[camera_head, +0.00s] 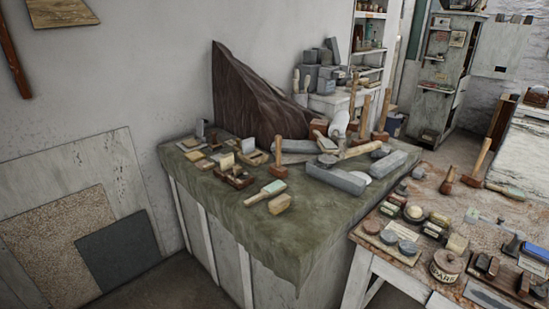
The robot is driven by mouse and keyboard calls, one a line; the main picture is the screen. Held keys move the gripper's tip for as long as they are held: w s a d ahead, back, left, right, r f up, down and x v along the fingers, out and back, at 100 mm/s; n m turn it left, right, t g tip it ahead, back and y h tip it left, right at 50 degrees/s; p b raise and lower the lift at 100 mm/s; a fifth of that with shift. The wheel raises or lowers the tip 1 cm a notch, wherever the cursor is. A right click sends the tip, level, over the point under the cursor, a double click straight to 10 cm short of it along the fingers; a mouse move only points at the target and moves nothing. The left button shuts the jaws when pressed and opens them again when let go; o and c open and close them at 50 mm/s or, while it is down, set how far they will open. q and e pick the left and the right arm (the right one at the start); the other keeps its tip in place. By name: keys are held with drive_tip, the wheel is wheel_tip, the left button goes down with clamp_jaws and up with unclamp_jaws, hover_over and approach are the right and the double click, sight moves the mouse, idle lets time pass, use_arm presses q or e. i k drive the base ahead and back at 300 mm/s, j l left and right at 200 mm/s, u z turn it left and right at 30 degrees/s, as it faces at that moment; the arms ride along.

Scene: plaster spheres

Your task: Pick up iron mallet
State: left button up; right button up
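Neither of my grippers is in view. Several mallet-like tools with wooden handles show, and I cannot tell which one is the iron mallet. One upright handle (364,117) and another upright handle (384,110) stand at the back right of the green-covered table (290,235). A shorter upright wooden tool (278,155) stands near the table's middle. On the right-hand worktable (408,272), a long-handled mallet (482,158) leans slightly with its handle up, and a smaller wooden mallet (448,177) is beside it. Their head materials are too small to tell.
A dark brown rock-like form (245,95) rises at the back of the green table. Grey stone blocks (336,177) and small wooden pieces (233,175) crowd its top. A lidded jar (447,264) stands on the right table. The green table's front part is clear.

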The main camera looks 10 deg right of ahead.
sight(276, 169)
drive_tip(key=i+j+z, duration=0.25)
drive_tip(key=i+j, duration=0.65)
